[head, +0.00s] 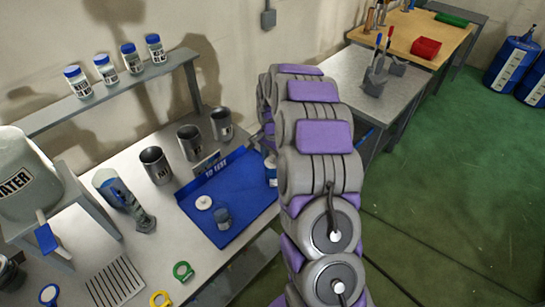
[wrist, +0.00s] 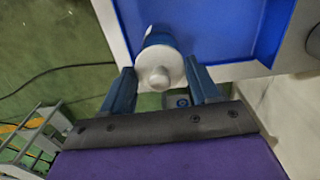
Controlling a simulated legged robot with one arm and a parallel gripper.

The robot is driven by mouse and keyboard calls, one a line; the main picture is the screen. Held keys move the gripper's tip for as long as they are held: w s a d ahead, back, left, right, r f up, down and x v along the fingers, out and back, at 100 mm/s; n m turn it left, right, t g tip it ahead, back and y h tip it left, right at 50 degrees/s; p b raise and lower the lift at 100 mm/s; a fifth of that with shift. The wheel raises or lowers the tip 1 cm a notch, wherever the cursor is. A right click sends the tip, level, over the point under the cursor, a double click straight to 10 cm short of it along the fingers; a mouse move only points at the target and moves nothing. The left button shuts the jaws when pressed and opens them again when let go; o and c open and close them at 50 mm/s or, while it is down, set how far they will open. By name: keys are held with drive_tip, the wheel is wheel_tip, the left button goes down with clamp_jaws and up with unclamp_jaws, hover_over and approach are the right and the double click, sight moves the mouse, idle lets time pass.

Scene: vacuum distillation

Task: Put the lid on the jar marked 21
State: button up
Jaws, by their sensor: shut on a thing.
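In the wrist view, my gripper (wrist: 162,88) has its two blue fingers on either side of a white round lid (wrist: 160,68) with a knob, and is shut on it. A blue jar (wrist: 158,36) shows just beyond the lid; I cannot tell whether the lid touches it. In the head view, my arm hides my gripper and part of a blue-and-white jar (head: 271,172) at the tray's right side. Another white lid (head: 204,202) lies on the tray beside a second blue jar (head: 222,217). No number 21 is readable.
The blue tray (head: 240,192) is on a grey bench. Several metal beakers (head: 155,165) stand behind it. A shelf (head: 110,90) holds several blue-capped jars. A water tank (head: 25,180) is at left. Green and yellow rings (head: 183,271) lie in front.

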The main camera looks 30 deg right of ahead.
drive_tip(key=shift+f, duration=0.5)
idle(1.3)
drive_tip(key=o, duration=1.3)
drive_tip(key=shift+r, duration=0.1)
drive_tip(key=shift+r+p, duration=1.25)
drive_tip(key=shift+r, duration=2.2)
